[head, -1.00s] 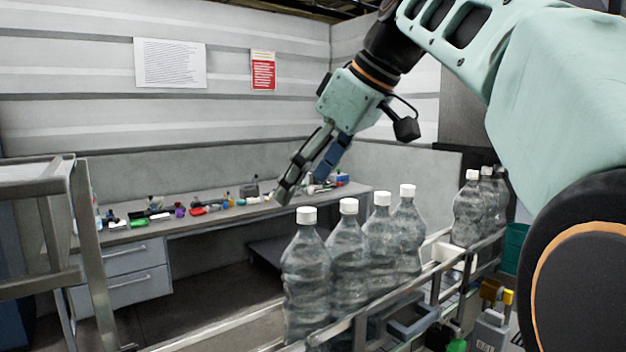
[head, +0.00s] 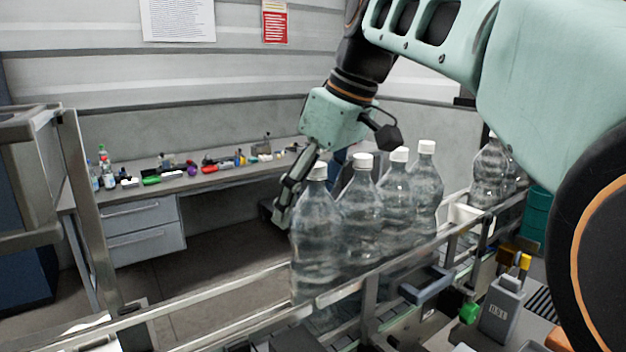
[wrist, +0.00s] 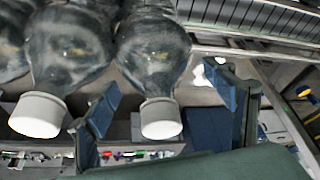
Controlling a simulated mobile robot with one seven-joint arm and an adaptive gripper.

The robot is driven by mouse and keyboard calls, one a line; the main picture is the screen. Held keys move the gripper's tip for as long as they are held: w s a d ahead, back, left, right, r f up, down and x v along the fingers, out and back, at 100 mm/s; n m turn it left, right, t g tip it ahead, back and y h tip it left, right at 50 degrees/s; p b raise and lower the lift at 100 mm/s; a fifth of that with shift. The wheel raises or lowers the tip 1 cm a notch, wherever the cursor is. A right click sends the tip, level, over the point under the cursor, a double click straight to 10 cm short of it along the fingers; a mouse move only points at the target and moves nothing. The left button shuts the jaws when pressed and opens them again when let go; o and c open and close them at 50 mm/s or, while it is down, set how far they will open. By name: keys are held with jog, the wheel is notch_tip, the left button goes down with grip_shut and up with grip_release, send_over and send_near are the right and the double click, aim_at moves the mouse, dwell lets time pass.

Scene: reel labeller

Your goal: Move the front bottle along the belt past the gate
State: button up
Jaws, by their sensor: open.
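Several clear bottles with white caps stand upright in a row on the belt. The front bottle (head: 315,235) is the nearest, at the left end of the row. My gripper (head: 302,198) is open and lowered at the far side of this bottle, which partly hides its fingers. In the wrist view the front bottle (wrist: 152,55) shows between the two dark blue fingers of my gripper (wrist: 170,115). The second bottle (wrist: 65,55) lies left of the left finger. Contact cannot be told. I cannot clearly pick out the gate.
Metal guide rails (head: 345,291) run along the belt. More bottles (head: 489,172) stand farther along at the right. A workbench (head: 165,178) with small items stands behind. A metal frame (head: 85,195) is at the left. The belt left of the front bottle looks clear.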

jog(key=shift+x, duration=0.75)
jog(key=shift+c, duration=0.5)
grip_shut()
jog(key=shift+r, duration=0.1)
jog(key=shift+r, duration=0.1)
